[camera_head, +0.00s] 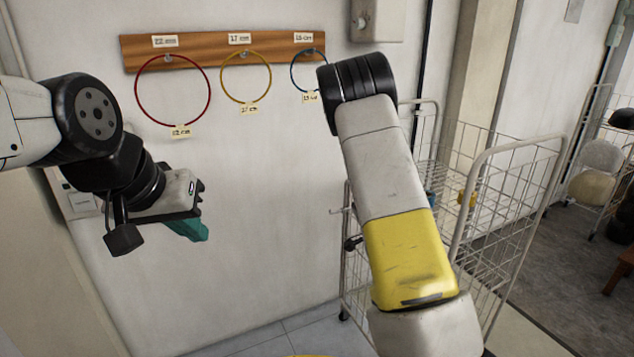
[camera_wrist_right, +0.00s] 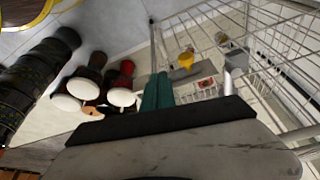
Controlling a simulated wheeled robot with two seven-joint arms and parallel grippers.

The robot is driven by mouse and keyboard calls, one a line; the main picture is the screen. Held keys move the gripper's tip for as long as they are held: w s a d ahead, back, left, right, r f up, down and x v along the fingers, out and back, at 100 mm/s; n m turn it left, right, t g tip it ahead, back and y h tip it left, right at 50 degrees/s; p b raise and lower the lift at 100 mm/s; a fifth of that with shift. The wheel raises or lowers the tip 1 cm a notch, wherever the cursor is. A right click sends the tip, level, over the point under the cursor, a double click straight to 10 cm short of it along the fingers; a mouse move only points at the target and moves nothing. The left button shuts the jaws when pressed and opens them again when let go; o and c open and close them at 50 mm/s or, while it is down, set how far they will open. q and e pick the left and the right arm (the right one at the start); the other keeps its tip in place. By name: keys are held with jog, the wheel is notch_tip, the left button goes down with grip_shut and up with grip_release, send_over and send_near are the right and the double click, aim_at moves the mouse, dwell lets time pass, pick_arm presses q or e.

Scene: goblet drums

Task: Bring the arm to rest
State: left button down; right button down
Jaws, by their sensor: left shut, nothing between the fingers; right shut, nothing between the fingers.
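My left gripper (camera_head: 190,230) shows in the head view at the left, its teal fingers shut and empty in front of the white wall. My right arm (camera_head: 385,190) rises through the middle of the head view, with a yellow band on it; its gripper is hidden there. In the right wrist view my right gripper (camera_wrist_right: 158,92) shows teal fingers shut together with nothing between them, beside the wire cart (camera_wrist_right: 215,62).
A red hoop (camera_head: 138,104), a yellow hoop (camera_head: 246,101) and a blue hoop (camera_head: 292,72) hang from a wooden rail (camera_head: 215,45). The wire cart (camera_head: 530,145) stands right of my right arm. Several goblet drums (camera_wrist_right: 88,80) show in the right wrist view.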

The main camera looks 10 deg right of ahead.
jog(key=s+a+r+n+t+y, duration=0.1)
jog(key=s+a+r+n+y, duration=0.3)
jog(key=r, duration=0.7)
jog(key=s+a+r+n+t+y, duration=0.1)
jog(key=s+a+r+n+t, duration=0.25)
jog(key=r, duration=0.75)
jog(key=s+a+r+n+t+y, duration=0.1)
jog(key=s+a+r+n, duration=0.5)
jog(key=s+r+n, duration=0.3)
jog(key=s+r, duration=0.3)
jog(key=s, duration=0.1)
jog(key=shift+s, duration=0.3)
jog(key=shift+a, duration=0.1)
